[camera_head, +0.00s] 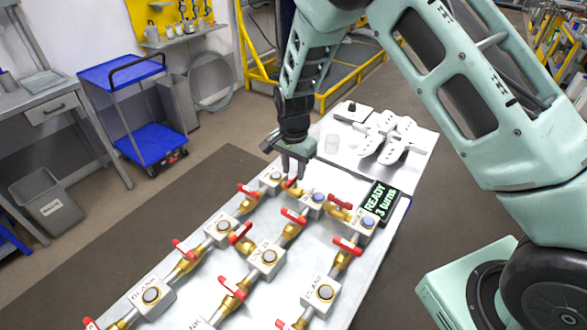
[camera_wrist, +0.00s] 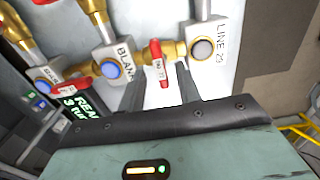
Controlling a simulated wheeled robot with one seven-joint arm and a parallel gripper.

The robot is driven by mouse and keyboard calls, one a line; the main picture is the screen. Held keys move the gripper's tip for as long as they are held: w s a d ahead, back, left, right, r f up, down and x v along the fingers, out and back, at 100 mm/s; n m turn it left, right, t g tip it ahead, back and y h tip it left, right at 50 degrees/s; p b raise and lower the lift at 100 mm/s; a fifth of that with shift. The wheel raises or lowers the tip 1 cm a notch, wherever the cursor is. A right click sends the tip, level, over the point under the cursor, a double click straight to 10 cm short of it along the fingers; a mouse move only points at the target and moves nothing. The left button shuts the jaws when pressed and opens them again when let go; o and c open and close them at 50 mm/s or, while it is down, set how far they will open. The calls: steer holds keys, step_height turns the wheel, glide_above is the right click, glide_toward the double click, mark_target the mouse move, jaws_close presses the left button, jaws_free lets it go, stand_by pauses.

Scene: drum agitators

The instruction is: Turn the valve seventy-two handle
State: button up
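A red valve handle (camera_wrist: 155,52) with a small white tag stands on a brass valve between a block marked LINE 23 (camera_wrist: 203,45) and a block marked BLANK (camera_wrist: 115,62). The tag seems to end in 72, but is too small to be sure. My gripper (camera_wrist: 160,82) is open, one finger on each side of the handle's near end, with gaps visible. In the head view my gripper (camera_head: 291,168) points down over the far row of valves, partly hiding this handle (camera_head: 290,184).
Other red handles, such as one at the left (camera_head: 248,191) and one nearer (camera_head: 294,216), sit close by on the manifold. A display (camera_head: 380,200) reads READY 3 turns.

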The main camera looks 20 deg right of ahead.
steer(key=shift+f, duration=0.95)
jaws_close()
